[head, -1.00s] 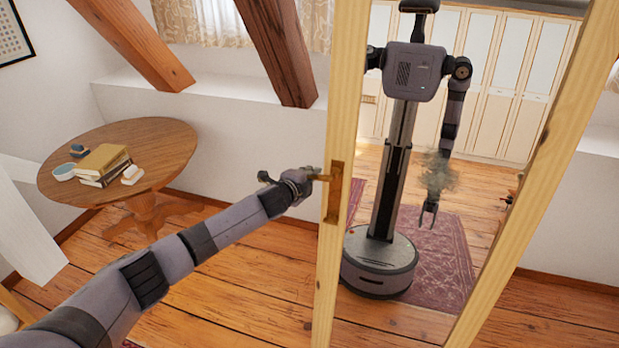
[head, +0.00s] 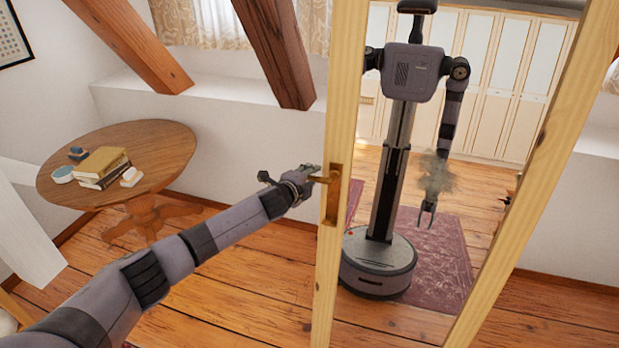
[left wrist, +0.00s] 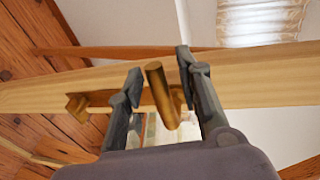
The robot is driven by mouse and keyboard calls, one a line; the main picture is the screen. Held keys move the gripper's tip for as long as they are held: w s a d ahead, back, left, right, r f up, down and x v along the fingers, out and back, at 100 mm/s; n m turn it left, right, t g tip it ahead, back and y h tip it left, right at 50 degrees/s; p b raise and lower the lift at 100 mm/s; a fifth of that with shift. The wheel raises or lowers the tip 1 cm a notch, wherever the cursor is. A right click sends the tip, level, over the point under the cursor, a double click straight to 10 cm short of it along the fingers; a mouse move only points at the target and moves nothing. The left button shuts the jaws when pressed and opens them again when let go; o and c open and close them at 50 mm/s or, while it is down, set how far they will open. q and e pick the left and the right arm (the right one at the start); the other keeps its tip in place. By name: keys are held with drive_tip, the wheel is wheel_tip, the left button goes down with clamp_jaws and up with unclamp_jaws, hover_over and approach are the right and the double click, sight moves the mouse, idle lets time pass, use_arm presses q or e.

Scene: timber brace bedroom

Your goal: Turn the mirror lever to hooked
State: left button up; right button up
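The mirror's brass lever (head: 322,180) sits on a brass plate (head: 331,205) on the left wooden upright of the mirror frame (head: 345,120). In the head view the lever points left, roughly level. My left gripper (head: 310,173) is at the lever's free end. In the left wrist view the lever (left wrist: 161,95) stands between the two spread fingers of my left gripper (left wrist: 160,82), with gaps on both sides. My right gripper shows only as a reflection (head: 427,213) in the mirror, hanging low, with its fingers apart.
A round wooden table (head: 160,150) with books (head: 103,166), a bowl and small items stands at the left. Slanted timber braces (head: 275,50) cross the back wall. Bare plank floor (head: 230,290) lies below my left arm. The mirror reflects me, a rug and cupboards.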

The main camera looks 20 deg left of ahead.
use_arm(q)
drive_tip(key=shift+s, duration=0.1)
drive_tip(key=v, duration=1.2)
idle(0.4)
drive_tip(key=s+a+f+n+g+y+b, duration=0.1)
drive_tip(key=s+f+n, duration=0.15)
drive_tip(key=f, duration=0.85)
drive_tip(key=s+a+f+n+g+b, duration=0.2)
drive_tip(key=s+f, duration=0.1)
drive_tip(key=f, duration=0.7)
drive_tip(key=s+a+f+n+g+y+b, duration=0.1)
drive_tip(key=s+f+n, duration=0.2)
drive_tip(key=f, duration=0.8)
drive_tip(key=s+f+n+g+b, duration=0.2)
drive_tip(key=s+f+n+g, duration=0.2)
drive_tip(key=s+f, duration=1.35)
drive_tip(key=s+d+f+n+g, duration=0.1)
drive_tip(key=s+f, duration=0.4)
drive_tip(key=s, duration=0.6)
drive_tip(key=s+d+f+n+g+b, duration=0.1)
drive_tip(key=s+d+f+n+g, duration=0.1)
drive_tip(key=s+f, duration=0.4)
drive_tip(key=s+d+f+n+g+b, duration=0.1)
drive_tip(key=s+f, duration=0.4)
drive_tip(key=s, duration=1.1)
drive_tip(key=shift+s+d+f+n+g, duration=0.3)
drive_tip(key=shift+d+f+n+g, duration=0.1)
drive_tip(key=shift+d+n+g, duration=0.25)
